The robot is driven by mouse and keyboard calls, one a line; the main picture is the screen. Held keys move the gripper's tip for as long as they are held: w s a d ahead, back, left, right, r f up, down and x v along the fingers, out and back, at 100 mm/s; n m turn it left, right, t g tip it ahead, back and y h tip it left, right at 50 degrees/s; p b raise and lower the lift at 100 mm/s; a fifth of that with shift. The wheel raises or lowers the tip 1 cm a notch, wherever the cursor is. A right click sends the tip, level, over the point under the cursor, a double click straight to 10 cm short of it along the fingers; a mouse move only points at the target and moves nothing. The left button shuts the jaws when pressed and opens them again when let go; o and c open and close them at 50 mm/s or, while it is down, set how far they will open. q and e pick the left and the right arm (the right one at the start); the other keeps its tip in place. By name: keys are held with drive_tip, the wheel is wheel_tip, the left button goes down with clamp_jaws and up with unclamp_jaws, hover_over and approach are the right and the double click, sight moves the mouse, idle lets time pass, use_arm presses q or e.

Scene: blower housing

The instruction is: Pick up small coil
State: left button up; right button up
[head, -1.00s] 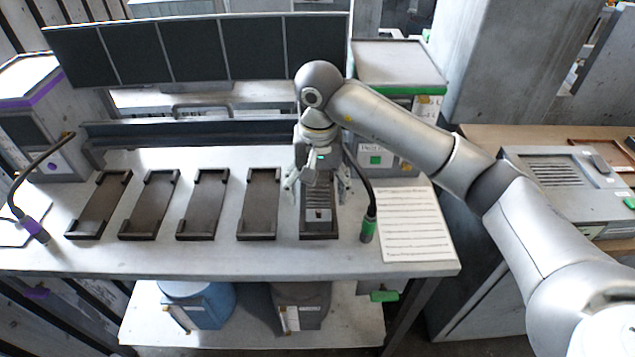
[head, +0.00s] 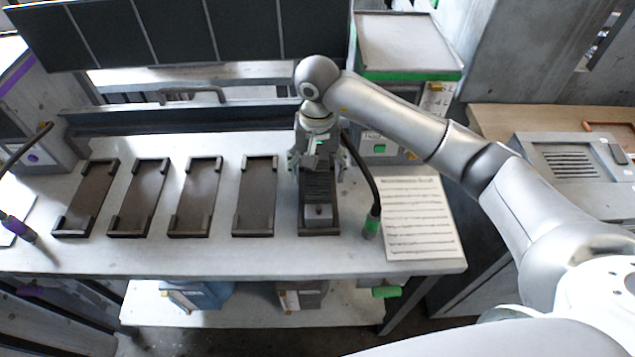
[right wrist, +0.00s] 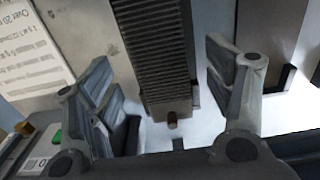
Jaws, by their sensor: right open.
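The small coil appears to be the ribbed, dark grey block (head: 318,190) lying in the rightmost dark tray on the bench. Its near end is a lighter, smooth block with a small knob. In the right wrist view the ribbed coil (right wrist: 157,55) runs down between the fingers, its knob toward the palm. My right gripper (head: 317,167) is open above the coil's far part, one finger on each side. In the right wrist view the gripper (right wrist: 168,95) shows clear gaps to the coil on both sides. My left gripper is not in view.
Several empty dark trays (head: 256,196) stand in a row to the left. A black cable with a green-banded plug (head: 371,226) hangs close right of the coil's tray. A printed sheet (head: 420,218) lies farther right. A green-trimmed box (head: 408,75) stands behind.

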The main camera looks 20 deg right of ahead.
sight(317, 181)
drive_tip(key=f+p, duration=0.2)
drive_tip(key=f, duration=0.2)
drive_tip(key=shift+s+f, duration=0.2)
drive_tip(key=shift+f, duration=0.25)
drive_tip(key=shift+w+f, duration=0.1)
drive_tip(key=c, duration=0.3)
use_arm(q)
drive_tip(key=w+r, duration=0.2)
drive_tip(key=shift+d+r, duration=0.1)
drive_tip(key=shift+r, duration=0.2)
use_arm(e)
drive_tip(key=c, duration=1.1)
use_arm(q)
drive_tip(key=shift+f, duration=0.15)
use_arm(e)
drive_tip(key=shift+r, duration=0.2)
